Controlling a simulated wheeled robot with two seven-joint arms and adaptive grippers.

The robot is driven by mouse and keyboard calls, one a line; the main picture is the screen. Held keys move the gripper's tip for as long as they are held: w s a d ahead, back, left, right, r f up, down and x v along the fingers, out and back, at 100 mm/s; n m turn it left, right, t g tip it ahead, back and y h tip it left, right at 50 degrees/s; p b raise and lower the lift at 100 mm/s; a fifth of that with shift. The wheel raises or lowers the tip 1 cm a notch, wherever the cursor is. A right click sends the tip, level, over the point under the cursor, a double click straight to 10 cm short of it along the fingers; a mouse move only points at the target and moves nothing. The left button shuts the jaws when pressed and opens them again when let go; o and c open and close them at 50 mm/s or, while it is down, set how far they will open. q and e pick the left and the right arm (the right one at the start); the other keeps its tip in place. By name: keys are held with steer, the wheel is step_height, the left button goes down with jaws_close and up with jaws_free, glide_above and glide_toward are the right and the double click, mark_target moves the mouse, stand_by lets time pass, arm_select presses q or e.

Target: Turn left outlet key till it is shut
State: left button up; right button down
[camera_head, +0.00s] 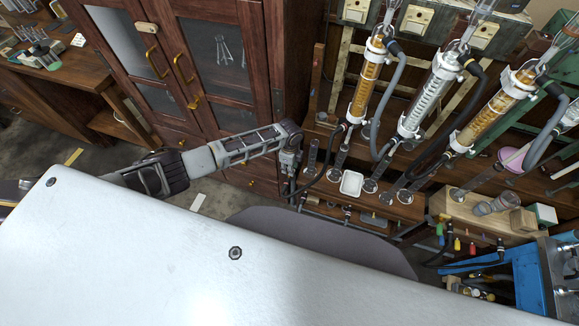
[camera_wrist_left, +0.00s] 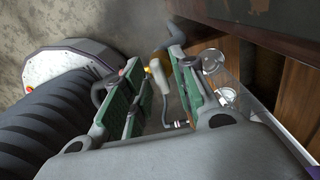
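In the head view my left arm reaches in from the left, and its gripper (camera_head: 290,178) points down at the left end of the reflux rig's wooden shelf. In the left wrist view the green-padded fingers of my left gripper (camera_wrist_left: 148,72) stand apart. A pale, rounded handle-like piece (camera_wrist_left: 160,76) shows between the fingers, with a gap to the pads. It may be the left outlet key, but I cannot tell for sure. A dark thin tube with a red and white band (camera_wrist_left: 178,124) lies below it. The left condenser (camera_head: 368,82) is amber. My right gripper is not in view.
The middle condenser (camera_head: 429,94) and right condenser (camera_head: 494,114) stand along the rig with looping hoses. A small white tray (camera_head: 351,184) sits on the shelf. A wooden cabinet (camera_head: 236,105) stands behind my left arm. A blue frame (camera_head: 529,277) is at the lower right.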

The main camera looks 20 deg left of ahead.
arm_select(q)
step_height(320, 180, up, 12)
stand_by(1.2)
stand_by(0.6)
